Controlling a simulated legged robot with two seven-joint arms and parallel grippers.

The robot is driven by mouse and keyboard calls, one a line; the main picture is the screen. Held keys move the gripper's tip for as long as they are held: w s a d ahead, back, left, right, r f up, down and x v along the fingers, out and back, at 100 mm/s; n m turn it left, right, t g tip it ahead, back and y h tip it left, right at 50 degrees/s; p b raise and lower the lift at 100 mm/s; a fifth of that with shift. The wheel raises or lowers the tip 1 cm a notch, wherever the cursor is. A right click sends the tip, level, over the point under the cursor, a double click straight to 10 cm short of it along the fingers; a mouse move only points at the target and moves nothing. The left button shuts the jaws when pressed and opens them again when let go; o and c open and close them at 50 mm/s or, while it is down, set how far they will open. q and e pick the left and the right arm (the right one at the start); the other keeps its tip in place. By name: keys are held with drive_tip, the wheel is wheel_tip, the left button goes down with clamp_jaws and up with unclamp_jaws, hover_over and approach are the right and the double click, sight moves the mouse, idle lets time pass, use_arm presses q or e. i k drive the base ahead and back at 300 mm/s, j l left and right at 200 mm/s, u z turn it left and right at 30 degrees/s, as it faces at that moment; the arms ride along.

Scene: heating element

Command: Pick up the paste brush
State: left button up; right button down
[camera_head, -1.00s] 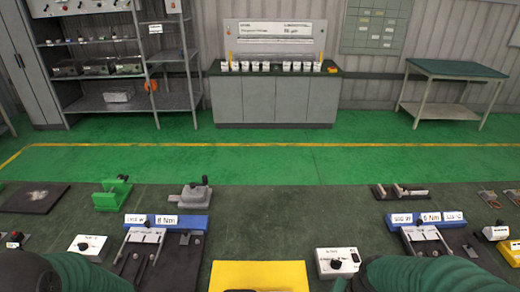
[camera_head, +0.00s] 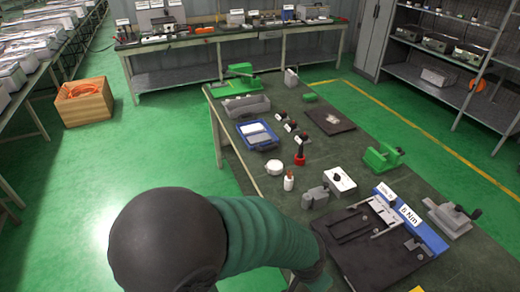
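A small white holder with an orange-brown top (camera_head: 289,182) stands upright on the left part of the dark workbench; it may be the paste brush, but it is too small to be sure. A red-based tool with a black handle (camera_head: 300,153) stands just behind it. A white round container (camera_head: 273,167) is beside it on the left. My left arm comes in at the bottom centre and runs off the lower edge near the bench. My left gripper is out of view, and no part of my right gripper shows.
A black fixture with a blue bar (camera_head: 411,220) lies at the front right of the bench. A white box with a knob (camera_head: 340,180), a grey clamp (camera_head: 315,196), a green clamp (camera_head: 382,157) and a blue tray (camera_head: 258,135) stand around. Open green floor lies left of the bench.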

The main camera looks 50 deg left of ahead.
sight(301, 147)
drive_tip(key=u, duration=1.3)
